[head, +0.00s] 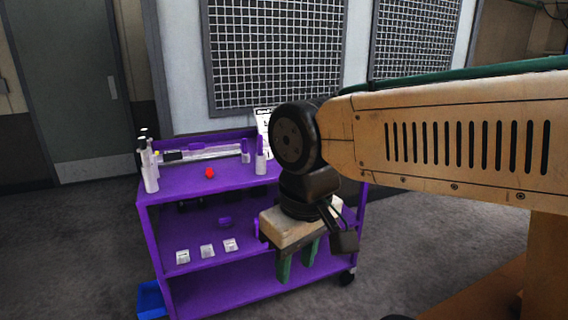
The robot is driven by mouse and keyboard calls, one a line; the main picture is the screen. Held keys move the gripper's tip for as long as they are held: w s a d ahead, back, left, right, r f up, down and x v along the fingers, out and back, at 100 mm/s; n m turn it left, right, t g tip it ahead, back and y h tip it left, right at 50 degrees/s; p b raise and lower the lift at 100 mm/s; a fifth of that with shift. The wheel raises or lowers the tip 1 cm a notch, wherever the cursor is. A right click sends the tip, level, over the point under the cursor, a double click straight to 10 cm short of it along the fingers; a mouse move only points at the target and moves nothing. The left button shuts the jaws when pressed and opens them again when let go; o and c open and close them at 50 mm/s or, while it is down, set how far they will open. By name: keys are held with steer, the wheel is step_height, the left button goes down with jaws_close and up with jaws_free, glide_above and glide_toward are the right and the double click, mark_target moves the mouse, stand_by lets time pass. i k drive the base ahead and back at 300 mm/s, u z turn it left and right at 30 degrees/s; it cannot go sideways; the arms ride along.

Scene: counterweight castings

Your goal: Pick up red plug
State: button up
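A small red plug (210,173) lies on the top shelf of a purple cart (152,230), left of the middle of the head view. My gripper (297,266) hangs pointing down in front of the cart, to the right of the plug and lower in the picture. Its two green fingers are apart, with nothing visible between them. The gripper is clear of the plug. My arm hides the right part of the cart.
White bottles (150,172) stand at the cart's left edge, and purple-and-white bottles (260,160) stand right of the plug. A long clear case (208,152) lies behind it. Small white boxes (207,251) sit on the middle shelf. A blue bin (150,300) is on the floor.

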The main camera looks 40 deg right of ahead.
mark_target(208, 172)
steer(key=z, duration=0.75)
steer(key=i, duration=2)
steer(key=u, duration=0.25)
